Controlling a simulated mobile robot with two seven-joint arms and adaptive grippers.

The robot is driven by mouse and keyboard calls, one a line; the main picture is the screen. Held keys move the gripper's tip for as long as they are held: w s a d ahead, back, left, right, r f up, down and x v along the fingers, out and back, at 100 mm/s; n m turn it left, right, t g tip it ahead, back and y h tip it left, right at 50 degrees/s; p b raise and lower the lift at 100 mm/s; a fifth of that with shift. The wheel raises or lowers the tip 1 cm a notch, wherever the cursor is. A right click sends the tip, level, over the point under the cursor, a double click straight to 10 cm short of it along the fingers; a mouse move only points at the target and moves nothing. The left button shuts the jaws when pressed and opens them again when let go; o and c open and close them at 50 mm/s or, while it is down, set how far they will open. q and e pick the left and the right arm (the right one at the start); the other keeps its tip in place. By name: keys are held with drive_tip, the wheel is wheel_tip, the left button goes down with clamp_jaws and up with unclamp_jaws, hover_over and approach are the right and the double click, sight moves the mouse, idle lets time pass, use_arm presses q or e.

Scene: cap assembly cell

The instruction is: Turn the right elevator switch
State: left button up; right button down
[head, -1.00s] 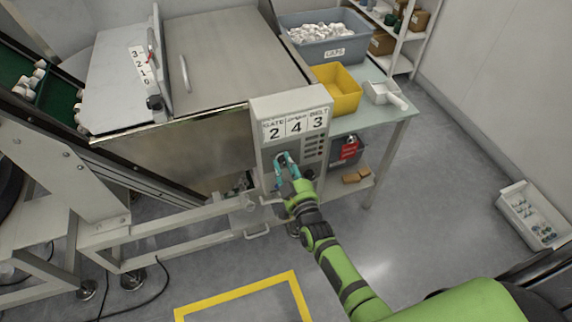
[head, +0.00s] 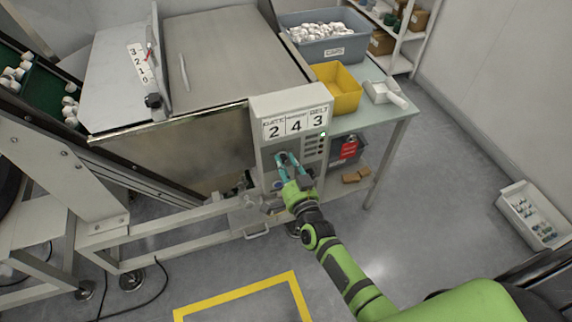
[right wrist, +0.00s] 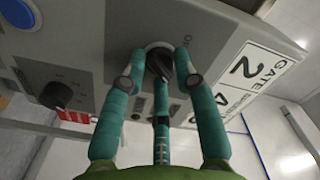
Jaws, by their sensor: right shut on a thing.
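The grey control panel (head: 262,165) stands at the front of the machine, with a label plate (head: 296,123) reading 2, 4, 3 on top. My right gripper (head: 284,157) is at the panel's upper left, its teal fingers shut on a switch. In the right wrist view the switch is a black rotary knob (right wrist: 159,63) in a pale ring, between the fingertips of my gripper (right wrist: 160,75). The fingers partly cover it. A small green lamp (head: 323,134) is lit on the panel. My left gripper is not in view.
A second black knob (right wrist: 57,95) and a blue button (right wrist: 20,14) sit on the same panel. A green belt (head: 38,88) carries white caps at the far left. A yellow bin (head: 338,92) and a grey crate (head: 326,48) stand on the table behind.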

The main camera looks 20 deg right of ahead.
drive_tip(key=shift+w+d+r+m, duration=0.1)
drive_tip(key=shift+w+r+m, duration=0.05)
drive_tip(key=shift+r+m, duration=0.3)
idle(0.3)
drive_tip(key=c, duration=1)
unclamp_jaws()
drive_tip(key=shift+o, duration=0.2)
drive_tip(key=shift+f, duration=0.2)
drive_tip(key=shift+s+f, duration=0.1)
drive_tip(key=shift+s, duration=0.45)
drive_tip(key=s, duration=1.1)
drive_tip(key=shift+d, duration=0.2)
